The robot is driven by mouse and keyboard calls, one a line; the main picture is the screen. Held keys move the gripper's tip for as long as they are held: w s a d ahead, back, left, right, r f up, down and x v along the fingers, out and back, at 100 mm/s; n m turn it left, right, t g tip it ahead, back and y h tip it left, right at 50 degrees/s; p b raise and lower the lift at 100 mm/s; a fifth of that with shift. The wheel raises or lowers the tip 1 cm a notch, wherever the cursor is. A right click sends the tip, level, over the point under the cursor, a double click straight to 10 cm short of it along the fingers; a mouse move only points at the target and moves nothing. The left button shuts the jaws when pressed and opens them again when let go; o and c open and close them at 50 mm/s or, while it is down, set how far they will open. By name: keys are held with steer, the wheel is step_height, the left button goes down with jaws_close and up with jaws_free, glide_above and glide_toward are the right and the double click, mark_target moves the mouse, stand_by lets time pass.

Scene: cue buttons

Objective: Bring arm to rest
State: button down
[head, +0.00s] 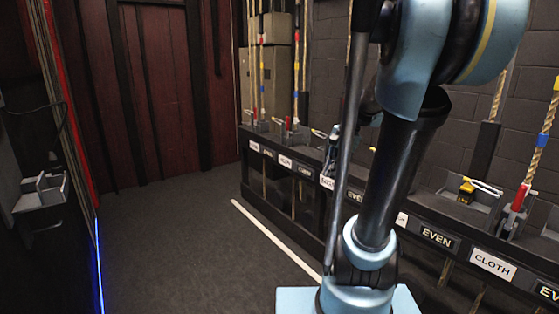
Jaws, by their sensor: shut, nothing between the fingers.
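My arm (392,185) rises from its pale blue base in the front right and bends at a large blue and black joint near the top edge. Behind it, a small dark and bluish shape beside the rail looks like my gripper (331,152). It is shut and empty, small in the picture and partly lost against the dark rail. I cannot tell whether it touches anything there.
A dark rail (437,238) with labels, ropes and red or yellow lock handles runs along the right wall.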

steer(key=s+f+n+h, duration=0.1)
steer(key=s+f+n, duration=0.4)
steer(key=s, duration=0.3)
steer(key=s+d+f+n+h, duration=0.1)
steer(key=s+f+n+h, duration=0.1)
steer(key=s+f+n, duration=0.3)
steer(key=s+f, duration=0.2)
steer(key=s, duration=0.2)
steer(key=shift+s+d+f+n, duration=0.15)
steer(key=shift+d+n, duration=0.05)
steer(key=shift+n, duration=0.2)
